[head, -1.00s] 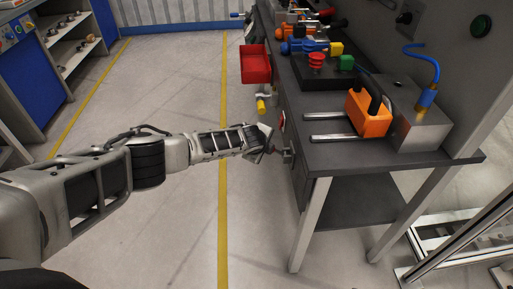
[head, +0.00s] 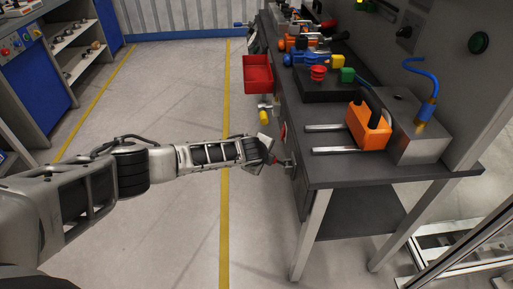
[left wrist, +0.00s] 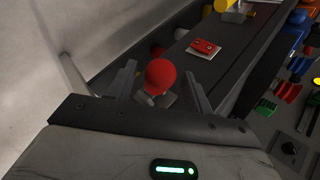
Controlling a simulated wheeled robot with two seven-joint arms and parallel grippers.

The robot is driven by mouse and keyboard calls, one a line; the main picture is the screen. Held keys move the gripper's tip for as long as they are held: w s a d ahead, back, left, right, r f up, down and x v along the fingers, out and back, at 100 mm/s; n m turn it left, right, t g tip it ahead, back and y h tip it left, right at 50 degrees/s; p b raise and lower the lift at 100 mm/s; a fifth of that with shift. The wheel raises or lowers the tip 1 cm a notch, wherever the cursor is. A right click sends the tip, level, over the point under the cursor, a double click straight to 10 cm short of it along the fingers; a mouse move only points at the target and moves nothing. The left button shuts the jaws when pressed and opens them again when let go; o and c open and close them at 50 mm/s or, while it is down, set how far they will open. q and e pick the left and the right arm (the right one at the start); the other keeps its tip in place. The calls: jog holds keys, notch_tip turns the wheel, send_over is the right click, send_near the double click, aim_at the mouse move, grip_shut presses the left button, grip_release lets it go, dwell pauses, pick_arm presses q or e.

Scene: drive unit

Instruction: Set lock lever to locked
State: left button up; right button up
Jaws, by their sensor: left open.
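A round red knob (left wrist: 160,75), which looks like the end of the lock lever, stands between the fingers of my left gripper (left wrist: 160,82) in the left wrist view. The fingers are open, one on each side of it, and I cannot tell whether either touches it. In the head view my left gripper (head: 275,160) is at the front face of the dark workbench (head: 400,172), below its top. The lever there is mostly hidden by the gripper. My right gripper is not in view.
A red-and-white plate (left wrist: 205,48) is on the bench front near the knob. A yellow-ended handle (head: 264,116) and a red bin (head: 257,75) stick out farther along. An orange block (head: 368,127) sits on the bench top. The floor to the left is clear.

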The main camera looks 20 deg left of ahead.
pick_arm(q)
jog(key=p+v, duration=0.2)
jog(key=v, duration=1)
jog(key=shift+r, duration=0.2)
jog(key=shift+s, duration=0.15)
jog(key=s+d+f+n+h, duration=0.3)
jog(key=s+d+n, duration=0.1)
jog(key=s+d, duration=0.3)
jog(key=s+d+f+n+h, duration=0.2)
jog(key=s+d+n+h, duration=0.15)
jog(key=s+d, duration=0.4)
jog(key=s+a+f+n+t+y, duration=0.1)
jog(key=s+a+f+n+y, duration=0.2)
jog(key=s+a+n, duration=0.6)
jog(key=shift+s+n+t, duration=0.35)
jog(key=shift+s+t, duration=0.05)
jog(key=shift+s, duration=0.3)
